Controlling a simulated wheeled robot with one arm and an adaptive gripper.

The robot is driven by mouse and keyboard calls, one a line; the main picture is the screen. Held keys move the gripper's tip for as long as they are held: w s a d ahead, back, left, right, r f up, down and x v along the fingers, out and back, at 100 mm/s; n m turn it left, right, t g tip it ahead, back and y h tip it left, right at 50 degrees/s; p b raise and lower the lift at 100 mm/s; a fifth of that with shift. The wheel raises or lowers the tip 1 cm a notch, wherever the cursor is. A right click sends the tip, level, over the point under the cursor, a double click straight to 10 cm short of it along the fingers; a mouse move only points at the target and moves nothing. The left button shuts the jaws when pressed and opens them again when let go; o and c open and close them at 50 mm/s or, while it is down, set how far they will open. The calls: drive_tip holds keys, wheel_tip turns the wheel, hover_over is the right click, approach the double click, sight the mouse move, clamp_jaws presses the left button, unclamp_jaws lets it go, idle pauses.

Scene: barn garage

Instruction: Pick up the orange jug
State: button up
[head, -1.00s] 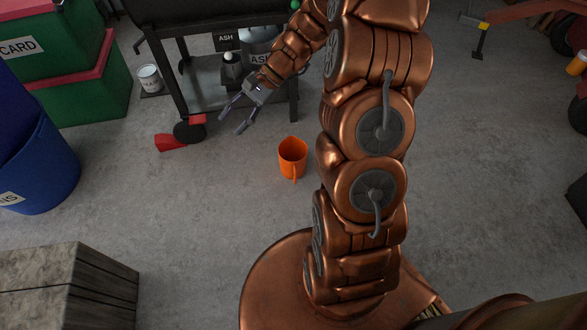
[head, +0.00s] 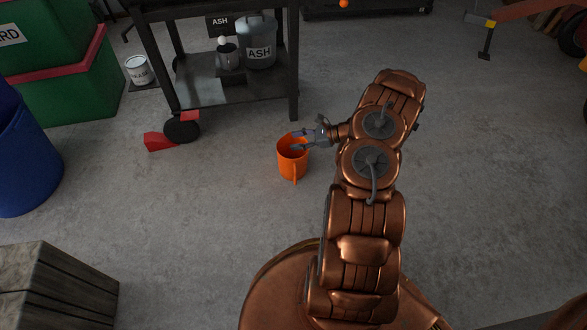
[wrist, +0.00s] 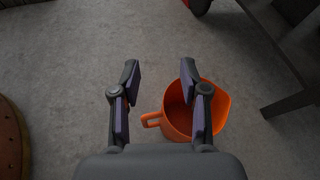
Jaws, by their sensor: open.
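The orange jug (head: 291,164) stands upright on the concrete floor in the head view, with its handle toward me. My gripper (head: 294,141) is at the jug's upper right, its fingers overlapping the jug's rim in the picture. In the wrist view the jug (wrist: 179,114) is right of centre, its handle pointing left between the fingers. My gripper (wrist: 161,88) is open there, and its right finger overlaps the jug's opening. Nothing is held. I cannot tell whether a finger touches the jug.
A dark metal cart (head: 230,92) with an ash bucket (head: 257,40) stands behind the jug. A red wheel chock (head: 159,141) lies by its wheel. A blue bin (head: 25,160) and a wooden crate (head: 50,290) are at left. Floor right of my arm is clear.

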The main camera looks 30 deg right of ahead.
sight(282, 158)
drive_tip(key=s+d+f+m+t+h+b, duration=0.1)
drive_tip(key=d+f, duration=0.2)
drive_tip(key=f, duration=0.2)
drive_tip(key=s+d+f+m+b, duration=0.1)
drive_tip(key=s+d+f+m, duration=0.1)
drive_tip(key=f, duration=0.3)
drive_tip(key=shift+h, duration=0.3)
drive_tip(key=b+x, duration=0.5)
drive_tip(key=x, duration=0.6)
drive_tip(key=shift+d+f+b, duration=0.1)
drive_tip(key=shift+b, duration=0.2)
drive_tip(key=shift+w+t, duration=0.3)
drive_tip(key=shift+w, duration=0.1)
drive_tip(key=shift+c, duration=0.5)
clamp_jaws()
